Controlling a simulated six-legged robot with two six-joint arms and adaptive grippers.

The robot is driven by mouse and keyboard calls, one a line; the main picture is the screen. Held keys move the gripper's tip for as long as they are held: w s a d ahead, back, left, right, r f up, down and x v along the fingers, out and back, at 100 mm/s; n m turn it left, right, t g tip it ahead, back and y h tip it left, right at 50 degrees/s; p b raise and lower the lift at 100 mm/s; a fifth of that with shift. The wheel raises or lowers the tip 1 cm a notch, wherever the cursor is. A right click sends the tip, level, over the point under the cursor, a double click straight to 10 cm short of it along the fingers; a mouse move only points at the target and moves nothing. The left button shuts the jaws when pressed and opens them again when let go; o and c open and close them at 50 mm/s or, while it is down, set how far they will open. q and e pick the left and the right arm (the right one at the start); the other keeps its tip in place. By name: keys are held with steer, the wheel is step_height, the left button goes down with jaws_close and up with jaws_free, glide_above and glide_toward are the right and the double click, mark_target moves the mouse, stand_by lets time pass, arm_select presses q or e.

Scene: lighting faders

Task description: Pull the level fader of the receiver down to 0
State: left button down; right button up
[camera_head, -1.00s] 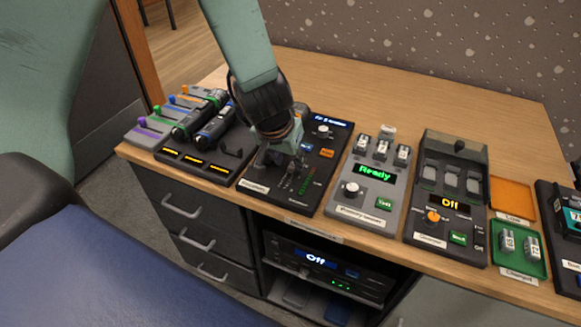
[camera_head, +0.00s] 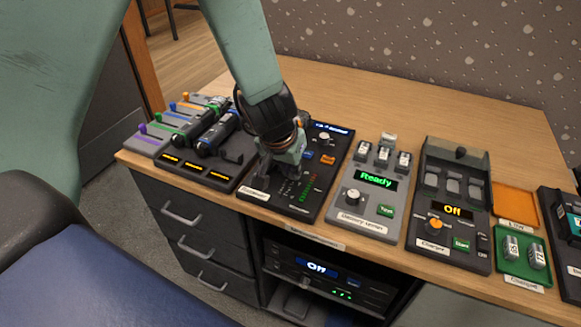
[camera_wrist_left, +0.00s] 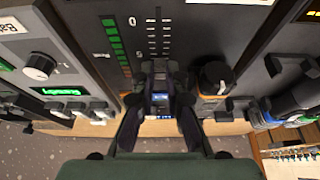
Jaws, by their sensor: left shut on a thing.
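The receiver (camera_head: 328,193) is a black panel near the middle of the desk, with a display, a silver knob, an orange button and a green level meter (camera_head: 308,190). My left gripper (camera_head: 272,172) reaches down over its left part and hides the fader cap in the head view. In the left wrist view, the gripper (camera_wrist_left: 160,98) is shut on the level fader, in line with the marked scale (camera_wrist_left: 158,35) beside the green meter. The cap itself is mostly hidden between the fingers. My right gripper is not in view.
The desk behind is clear.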

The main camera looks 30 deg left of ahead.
mark_target(283, 193)
arm_select(q)
steer(key=shift+s+f, duration=0.1)
stand_by(0.5)
steer(key=shift+s, duration=0.2)
steer(key=shift+s+d+f+b, duration=0.1)
steer(key=shift+s+f+b, duration=0.05)
steer(key=shift+s+b, duration=0.95)
steer(key=s, duration=0.3)
steer(key=shift+d, duration=0.1)
steer(key=shift+s, duration=0.1)
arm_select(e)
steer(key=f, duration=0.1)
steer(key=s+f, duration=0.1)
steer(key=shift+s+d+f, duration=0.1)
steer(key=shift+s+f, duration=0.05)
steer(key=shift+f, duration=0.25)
arm_select(q)
steer(key=shift+s, duration=0.1)
steer(key=c, duration=1.5)
jaws_free()
steer(key=shift+o, duration=0.6)
steer(key=shift+w, duration=0.2)
